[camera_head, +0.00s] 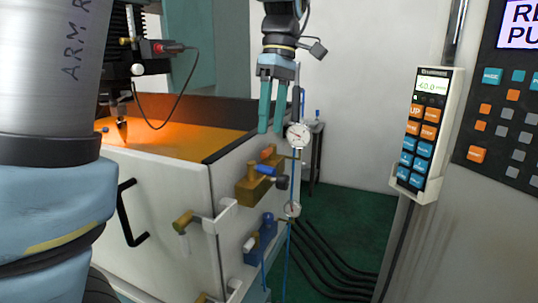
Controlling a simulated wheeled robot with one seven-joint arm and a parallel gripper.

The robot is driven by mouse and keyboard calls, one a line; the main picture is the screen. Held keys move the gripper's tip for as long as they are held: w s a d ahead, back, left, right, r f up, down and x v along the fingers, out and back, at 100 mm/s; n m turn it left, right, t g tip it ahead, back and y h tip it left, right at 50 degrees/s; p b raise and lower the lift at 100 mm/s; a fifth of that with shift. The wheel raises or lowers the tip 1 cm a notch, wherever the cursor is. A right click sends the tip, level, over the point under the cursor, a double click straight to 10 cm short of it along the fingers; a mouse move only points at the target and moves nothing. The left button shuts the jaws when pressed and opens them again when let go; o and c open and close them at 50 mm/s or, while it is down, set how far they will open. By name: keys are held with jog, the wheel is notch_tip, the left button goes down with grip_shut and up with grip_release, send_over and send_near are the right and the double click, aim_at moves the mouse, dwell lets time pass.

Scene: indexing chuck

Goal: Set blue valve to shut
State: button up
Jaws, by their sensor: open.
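My gripper (271,129) hangs at the upper middle with two teal fingers pointing down. The fingers are apart and nothing shows between them. Below it, on the side of the white cabinet, is a brass valve block (250,192). A blue handle (265,169) sticks out from this block, beside a dark round knob (282,182). The fingertips are above the blue handle and apart from it. I cannot tell from this view which setting the blue handle is in.
An orange handle (268,152) sits just above the blue one. A pressure gauge (298,135) is close to the right of my fingers. A blue fitting (267,232) is lower down. A control pendant (423,130) hangs at right. Black hoses (325,252) cross the green floor.

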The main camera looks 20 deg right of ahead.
jog(key=f, duration=0.2)
jog(key=a+f+p, duration=0.1)
jog(key=f, duration=0.2)
jog(key=s+f+p, duration=0.1)
jog(key=f, duration=0.2)
jog(key=shift+a+f, duration=0.1)
jog(key=shift+a, duration=0.1)
grip_shut()
